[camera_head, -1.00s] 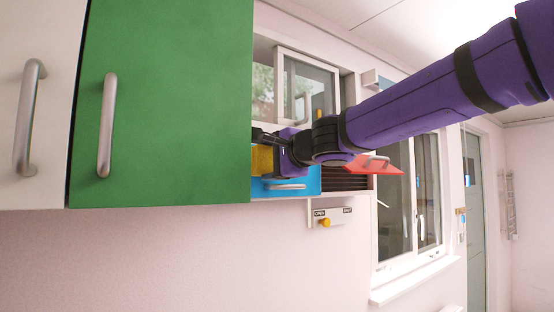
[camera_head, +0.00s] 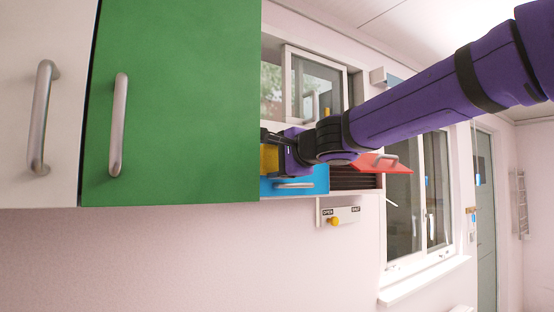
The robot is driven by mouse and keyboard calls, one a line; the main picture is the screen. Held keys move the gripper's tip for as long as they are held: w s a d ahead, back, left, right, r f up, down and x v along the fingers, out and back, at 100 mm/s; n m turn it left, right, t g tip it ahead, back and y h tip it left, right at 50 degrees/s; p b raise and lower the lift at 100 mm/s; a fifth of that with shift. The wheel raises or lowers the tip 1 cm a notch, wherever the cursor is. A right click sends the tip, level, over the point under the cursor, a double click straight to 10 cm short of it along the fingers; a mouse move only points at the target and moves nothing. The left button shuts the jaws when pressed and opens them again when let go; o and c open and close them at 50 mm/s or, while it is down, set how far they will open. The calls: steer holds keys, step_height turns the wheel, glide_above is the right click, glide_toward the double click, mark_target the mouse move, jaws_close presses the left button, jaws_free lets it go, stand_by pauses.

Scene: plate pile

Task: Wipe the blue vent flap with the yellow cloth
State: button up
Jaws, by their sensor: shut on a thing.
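The yellow cloth (camera_head: 269,158) is a small yellow patch at the end of my gripper (camera_head: 274,143). My gripper is shut on it, and the green cabinet door's edge hides part of both. The blue vent flap (camera_head: 310,184) hangs below my gripper, with a silver bar handle along its lower part. The cloth is in front of or at the flap's upper left; I cannot tell whether it touches.
A green cabinet door (camera_head: 180,100) stands close at the left of my gripper. A red flap (camera_head: 381,163) is tilted out at the right, beside dark slats (camera_head: 354,178). A panel with a yellow knob (camera_head: 334,221) sits below. A window (camera_head: 315,85) is above.

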steer(key=shift+x, duration=0.8)
steer(key=shift+w+d+r, duration=0.1)
steer(key=shift+w+d, duration=3.8)
steer(key=shift+d, duration=1.85)
steer(key=shift+s+a, duration=1.3)
steer(key=shift+a, duration=0.6)
steer(key=shift+s+a, duration=1.3)
steer(key=shift+a, duration=0.65)
steer(key=shift+s+a, duration=1.25)
steer(key=shift+a, duration=0.65)
steer(key=shift+f+v, duration=0.15)
steer(key=shift+v, duration=1.35)
steer(key=shift+f+v, duration=0.15)
steer(key=shift+v, duration=1.35)
steer(key=shift+s+a, duration=0.1)
steer(key=shift+s, duration=0.05)
steer(key=shift+v, duration=1.4)
